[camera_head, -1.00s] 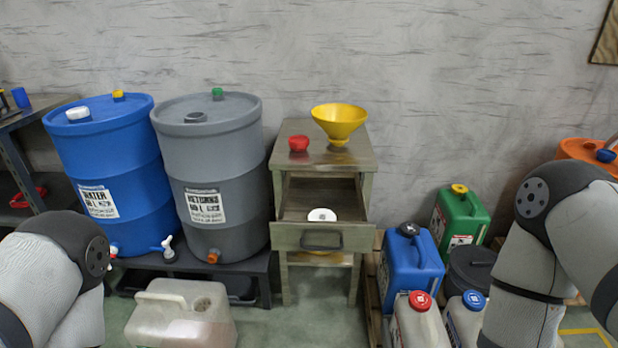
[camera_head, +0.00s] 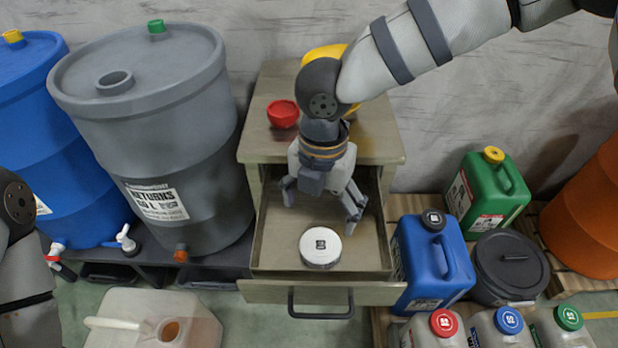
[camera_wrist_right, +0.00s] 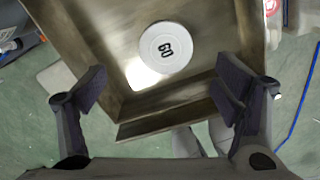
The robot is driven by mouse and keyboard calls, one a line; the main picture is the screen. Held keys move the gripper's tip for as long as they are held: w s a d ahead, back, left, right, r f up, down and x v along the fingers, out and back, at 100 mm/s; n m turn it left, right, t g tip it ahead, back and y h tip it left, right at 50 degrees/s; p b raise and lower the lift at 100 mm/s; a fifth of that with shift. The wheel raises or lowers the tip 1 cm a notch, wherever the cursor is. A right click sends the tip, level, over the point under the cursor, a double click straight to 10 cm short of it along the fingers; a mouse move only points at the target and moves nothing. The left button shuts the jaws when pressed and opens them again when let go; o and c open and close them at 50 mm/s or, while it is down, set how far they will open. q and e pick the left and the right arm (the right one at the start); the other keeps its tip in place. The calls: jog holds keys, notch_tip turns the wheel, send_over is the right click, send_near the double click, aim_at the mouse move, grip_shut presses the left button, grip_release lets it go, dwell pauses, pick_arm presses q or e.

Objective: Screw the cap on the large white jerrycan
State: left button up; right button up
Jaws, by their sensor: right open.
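A round white cap (camera_head: 320,247) with a dark mark lies in the open drawer (camera_head: 278,225); it also shows in the right wrist view (camera_wrist_right: 165,47). My right gripper (camera_head: 322,207) is open and empty, above the drawer and behind the cap, apart from it. Its two fingers stand wide in the right wrist view (camera_wrist_right: 160,92), with the cap beyond and between them. The large white jerrycan (camera_head: 205,322) stands on the floor at the lower left, its round opening bare. My left arm shows at the left edge, but its gripper is out of view.
A red funnel (camera_head: 283,113) and a partly hidden yellow funnel (camera_head: 322,52) sit on the cabinet top (camera_head: 262,85). A grey barrel (camera_head: 150,120) stands left of the cabinet. A blue jerrycan (camera_head: 425,262) stands close on the right of the drawer.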

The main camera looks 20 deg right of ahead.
aim_at(320, 245)
jog(key=f, duration=0.1)
jog(key=s+f+b, duration=0.1)
jog(key=f, duration=0.1)
jog(key=shift+s+f+b, duration=0.3)
jog(key=shift+b, duration=0.05)
notch_tip(320, 245, down, 5)
jog(key=shift+w+f+b, duration=0.1)
jog(key=shift+w+b, duration=0.05)
jog(key=shift+b, duration=0.8)
jog(key=shift+f, duration=0.5)
pick_arm(q)
jog(key=s+f+g, duration=0.1)
jog(key=s+f, duration=0.3)
jog(key=s, duration=0.1)
jog(key=shift+f+g, duration=0.25)
jog(key=shift+g, duration=0.05)
pick_arm(e)
jog(key=shift+w, duration=0.1)
jog(key=c, duration=1.3)
jog(key=shift+d+r+p, duration=0.1)
jog(key=shift+r+p, duration=2)
jog(key=shift+r, duration=1.4)
pick_arm(q)
jog(key=w+r+t, duration=0.1)
jog(key=w+r, duration=0.3)
jog(key=r, duration=0.1)
jog(key=shift+w+t, duration=0.2)
jog(key=shift+t, duration=0.2)
pick_arm(e)
jog(key=shift+r, duration=0.1)
